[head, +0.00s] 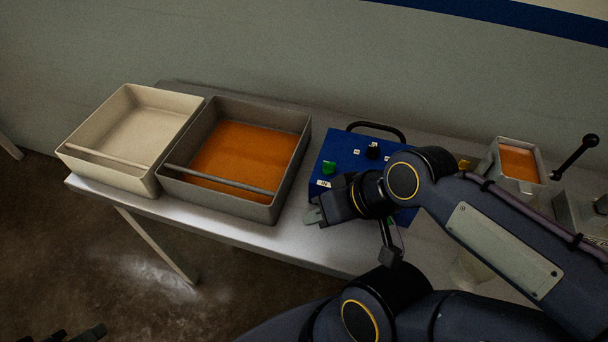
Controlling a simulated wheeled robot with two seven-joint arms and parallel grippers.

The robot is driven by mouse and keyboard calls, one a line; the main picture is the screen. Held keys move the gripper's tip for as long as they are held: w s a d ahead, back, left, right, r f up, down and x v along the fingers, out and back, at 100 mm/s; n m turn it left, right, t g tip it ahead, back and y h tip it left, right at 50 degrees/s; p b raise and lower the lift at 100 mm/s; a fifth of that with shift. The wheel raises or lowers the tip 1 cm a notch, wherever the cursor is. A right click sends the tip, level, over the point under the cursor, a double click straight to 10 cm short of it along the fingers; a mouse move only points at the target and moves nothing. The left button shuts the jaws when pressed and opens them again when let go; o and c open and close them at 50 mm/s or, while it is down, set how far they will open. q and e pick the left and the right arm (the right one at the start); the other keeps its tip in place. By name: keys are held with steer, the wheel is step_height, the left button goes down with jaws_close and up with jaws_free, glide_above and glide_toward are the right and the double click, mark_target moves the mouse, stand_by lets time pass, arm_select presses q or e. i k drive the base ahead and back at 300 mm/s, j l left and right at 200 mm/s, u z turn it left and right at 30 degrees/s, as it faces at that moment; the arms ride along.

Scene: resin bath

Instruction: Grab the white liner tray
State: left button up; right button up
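The white liner tray (108,173) is a cream-white, open rectangular tray at the left end of the table. A light bar runs across it near its front side, and it looks empty. My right gripper (314,214) is low over the table's front part, in front of the blue box and right of the grey tray, well apart from the white tray. Its fingers are small and partly hidden, so their opening is unclear. Dark tips at the bottom left corner look like my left gripper (74,334), below and in front of the table, away from the tray.
A grey tray (225,205) with orange resin and a bar across it stands close beside the white one. A blue control box (340,152) with a black handle is right of it. A small orange-filled container (518,162) stands far right. The table (235,232) has a clear front strip.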

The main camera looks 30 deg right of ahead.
mark_target(123, 146)
steer(key=k, duration=0.5)
steer(key=i+j+z, duration=0.1)
steer(key=z, duration=0.25)
steer(key=i+j+z, duration=0.1)
steer(key=j+z, duration=0.25)
steer(key=i+j+z, duration=0.1)
steer(key=j, duration=0.3)
steer(key=i+j+z, duration=0.15)
steer(key=j, duration=0.3)
steer(key=i+j+z, duration=0.1)
steer(key=j, duration=0.35)
steer(key=i+j+z, duration=0.1)
steer(key=j, duration=0.35)
steer(key=i+j, duration=0.1)
steer(key=j, duration=0.35)
steer(key=i+j, duration=0.1)
steer(key=j, duration=0.4)
steer(key=i+j, duration=0.1)
steer(key=j, duration=0.35)
steer(key=i+j, duration=0.1)
steer(key=j, duration=0.4)
